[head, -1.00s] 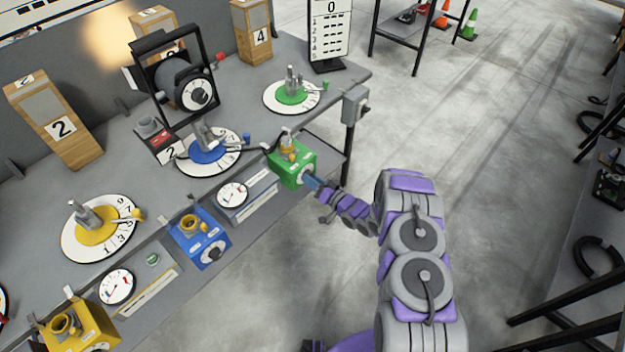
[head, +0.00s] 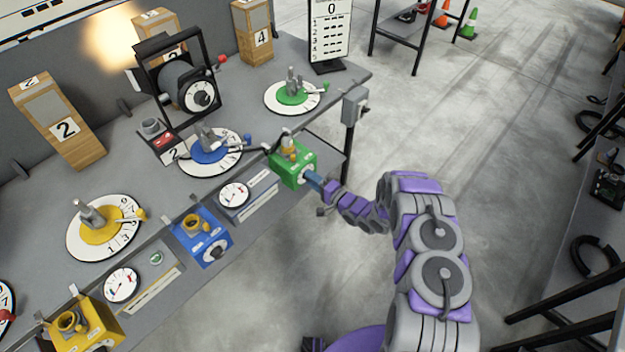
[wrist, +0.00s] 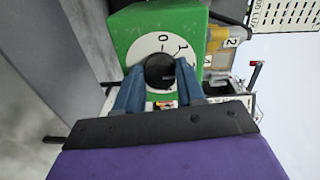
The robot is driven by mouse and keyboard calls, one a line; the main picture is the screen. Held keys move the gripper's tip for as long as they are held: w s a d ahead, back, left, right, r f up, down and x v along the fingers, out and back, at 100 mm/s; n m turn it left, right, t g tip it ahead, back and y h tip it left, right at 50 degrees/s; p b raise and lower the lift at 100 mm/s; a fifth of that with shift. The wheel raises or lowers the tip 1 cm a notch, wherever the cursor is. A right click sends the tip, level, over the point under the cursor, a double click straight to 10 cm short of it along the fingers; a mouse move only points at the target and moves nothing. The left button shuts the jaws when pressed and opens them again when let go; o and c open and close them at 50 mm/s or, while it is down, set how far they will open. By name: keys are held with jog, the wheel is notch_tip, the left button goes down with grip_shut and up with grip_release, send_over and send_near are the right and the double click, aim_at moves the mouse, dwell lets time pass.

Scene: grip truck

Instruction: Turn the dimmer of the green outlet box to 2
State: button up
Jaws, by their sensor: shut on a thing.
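The green outlet box (head: 292,165) sits at the front edge of the bench in the head view, and its face fills the upper middle of the wrist view (wrist: 125,32). Its dimmer is a dark round knob (wrist: 160,72) on a white dial (wrist: 150,48). A 0 and a 1 show on the dial; its lower part is hidden by my fingers. My gripper (wrist: 160,84) has its two blue fingers on either side of the knob, shut on it. In the head view my gripper (head: 314,181) reaches the box's front face from the right.
The blue outlet box (head: 200,238) and yellow outlet box (head: 86,325) stand left along the same bench edge. A gauge panel (head: 245,196) sits between the green and blue boxes. A grey switch box (head: 355,105) is on the bench's right end.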

jog(key=shift+w+d+m, duration=0.15)
jog(key=shift+d+m, duration=0.1)
jog(key=shift+m, duration=0.25)
jog(key=o, duration=0.6)
jog(key=shift+o, duration=1)
jog(key=shift+w+f, duration=0.1)
jog(key=shift+f, duration=0.05)
jog(key=shift+o, duration=1.2)
jog(key=shift+a, duration=0.1)
jog(key=shift+s, duration=0.2)
jog(key=p+v, duration=0.2)
jog(key=v, duration=1.5)
